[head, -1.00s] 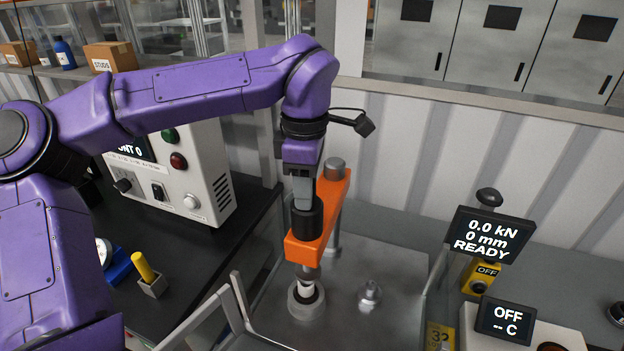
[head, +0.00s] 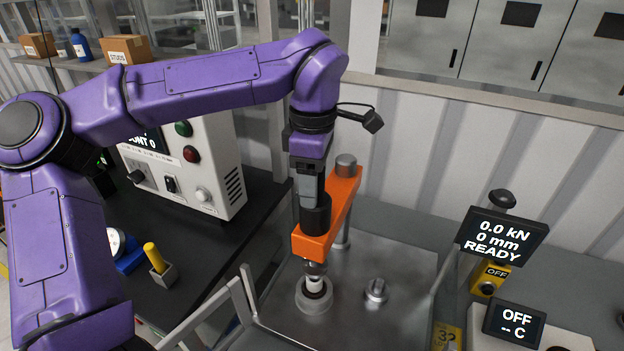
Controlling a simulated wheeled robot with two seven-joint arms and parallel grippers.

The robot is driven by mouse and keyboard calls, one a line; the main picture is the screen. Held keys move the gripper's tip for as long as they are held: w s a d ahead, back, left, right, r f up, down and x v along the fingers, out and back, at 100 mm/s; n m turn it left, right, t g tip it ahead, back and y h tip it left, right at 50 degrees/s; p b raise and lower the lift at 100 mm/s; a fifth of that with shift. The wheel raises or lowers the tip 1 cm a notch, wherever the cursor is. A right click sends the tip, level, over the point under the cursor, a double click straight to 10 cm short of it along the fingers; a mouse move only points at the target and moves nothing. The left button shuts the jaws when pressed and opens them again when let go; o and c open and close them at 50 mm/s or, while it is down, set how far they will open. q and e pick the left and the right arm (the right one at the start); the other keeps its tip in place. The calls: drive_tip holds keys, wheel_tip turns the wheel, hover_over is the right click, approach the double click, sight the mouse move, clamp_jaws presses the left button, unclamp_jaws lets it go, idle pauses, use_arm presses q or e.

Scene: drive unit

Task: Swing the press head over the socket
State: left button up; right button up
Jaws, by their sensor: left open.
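The orange press head (head: 343,207) is an arm on a metal post at its far end. Its near end, with a ram below, stands over the round socket (head: 314,297) on the grey metal press plate (head: 352,330). My left gripper (head: 314,212) points down at the black knob on the near end of the press head. Its fingertips are at the knob and are open; whether they touch it is hard to tell. My right gripper is not in the head view.
A display (head: 502,236) reading 0.0 kN, 0 mm, READY stands at right, with a second display (head: 514,322) reading OFF. A small metal fitting (head: 376,291) stands on the plate right of the socket. Rails edge the plate. A white control box (head: 190,160) stands at left.

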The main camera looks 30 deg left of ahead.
use_arm(q)
wheel_tip(320, 180, up, 11)
drive_tip(key=shift+f+b, duration=0.2)
drive_tip(key=shift+b, duration=0.15)
idle(0.3)
